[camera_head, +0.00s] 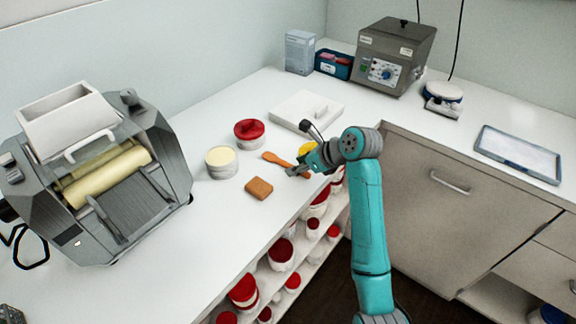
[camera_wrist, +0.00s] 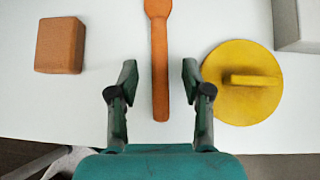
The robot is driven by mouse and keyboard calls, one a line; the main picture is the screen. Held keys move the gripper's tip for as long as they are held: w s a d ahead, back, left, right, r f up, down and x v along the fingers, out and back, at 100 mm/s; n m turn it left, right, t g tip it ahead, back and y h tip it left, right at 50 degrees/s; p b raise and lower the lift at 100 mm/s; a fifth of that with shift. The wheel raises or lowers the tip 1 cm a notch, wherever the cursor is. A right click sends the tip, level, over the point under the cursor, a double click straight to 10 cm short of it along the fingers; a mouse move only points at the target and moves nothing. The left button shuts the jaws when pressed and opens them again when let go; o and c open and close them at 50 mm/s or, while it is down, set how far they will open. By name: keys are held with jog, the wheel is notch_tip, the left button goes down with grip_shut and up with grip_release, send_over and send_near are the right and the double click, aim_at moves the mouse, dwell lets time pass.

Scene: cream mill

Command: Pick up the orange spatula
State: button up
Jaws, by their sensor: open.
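The orange spatula (camera_head: 275,158) lies flat on the white counter in the head view. In the wrist view its handle (camera_wrist: 159,70) points toward me, between the two fingers. My gripper (camera_wrist: 159,80) is open, with one finger on each side of the handle and a visible gap on both sides. In the head view my gripper (camera_head: 299,171) is at the counter's front edge, by the handle end, and partly hides it. I cannot tell how high the fingers are above the counter.
A yellow round lid with a handle (camera_wrist: 243,83) lies close right of my gripper. An orange-brown block (camera_wrist: 60,45) lies to the left. A roller mill (camera_head: 100,180) is far left.

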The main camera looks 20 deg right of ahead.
jog(key=shift+w+a+f, duration=0.15)
jog(key=shift+f, duration=0.1)
grip_shut()
jog(key=shift+r, duration=0.1)
